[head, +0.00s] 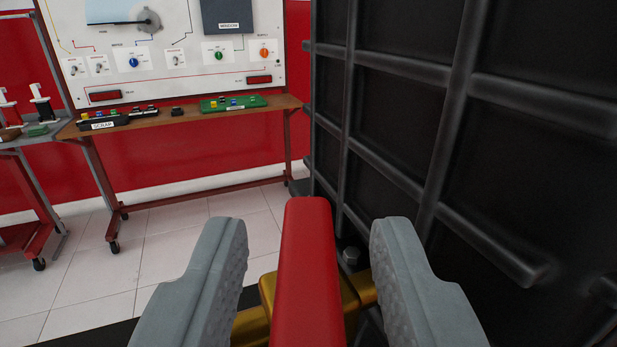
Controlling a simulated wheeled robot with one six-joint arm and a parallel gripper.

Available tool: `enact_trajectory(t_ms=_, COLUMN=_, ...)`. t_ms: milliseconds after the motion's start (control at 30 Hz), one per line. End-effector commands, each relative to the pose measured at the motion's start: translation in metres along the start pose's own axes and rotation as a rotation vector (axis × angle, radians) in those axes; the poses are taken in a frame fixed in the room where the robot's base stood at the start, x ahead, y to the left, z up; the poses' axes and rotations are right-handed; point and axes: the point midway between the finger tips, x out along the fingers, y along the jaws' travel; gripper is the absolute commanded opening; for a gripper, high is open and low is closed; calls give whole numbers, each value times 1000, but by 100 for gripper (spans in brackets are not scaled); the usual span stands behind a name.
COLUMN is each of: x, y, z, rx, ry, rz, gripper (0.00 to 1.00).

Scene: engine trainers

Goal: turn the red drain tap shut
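The red drain tap (307,265) is a long red lever on a brass body (268,290), low in the middle of the head view. The lever points away from me, roughly in line with my view. My gripper (308,250) is open, with one grey finger on each side of the lever. A gap shows between the lever and each finger, so neither finger appears to touch it. The lower part of the brass body is partly hidden behind the lever and fingers.
A large black ribbed casing (400,130) stands close on the right. A white trainer panel (180,55) with a brown shelf (190,125) on a wheeled frame stands behind at the left. Another wheeled bench (22,140) is at the far left. The tiled floor (190,250) between is clear.

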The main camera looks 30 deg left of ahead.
Motion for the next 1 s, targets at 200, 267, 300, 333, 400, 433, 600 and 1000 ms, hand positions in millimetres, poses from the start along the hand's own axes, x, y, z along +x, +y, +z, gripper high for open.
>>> enact_trajectory(t_ms=200, x=14, y=0, z=0, rx=0, ry=0, rz=0, gripper=36)
enact_trajectory(t_ms=267, x=16, y=0, z=0, rx=0, ry=0, rz=0, gripper=36)
enact_trajectory(t_ms=300, x=16, y=0, z=0, rx=0, ry=0, rz=0, gripper=36)
enact_trajectory(t_ms=333, x=16, y=0, z=0, rx=0, ry=0, rz=0, gripper=36)
enact_trajectory(t_ms=400, x=16, y=0, z=0, rx=0, ry=0, rz=0, gripper=36)
enact_trajectory(t_ms=433, x=16, y=0, z=0, rx=0, ry=0, rz=0, gripper=36)
enact_trajectory(t_ms=600, x=16, y=0, z=0, rx=0, ry=0, rz=0, gripper=21)
enact_trajectory(t_ms=1000, x=17, y=1, z=-1, rx=-3, ry=5, rz=-25, gripper=0)
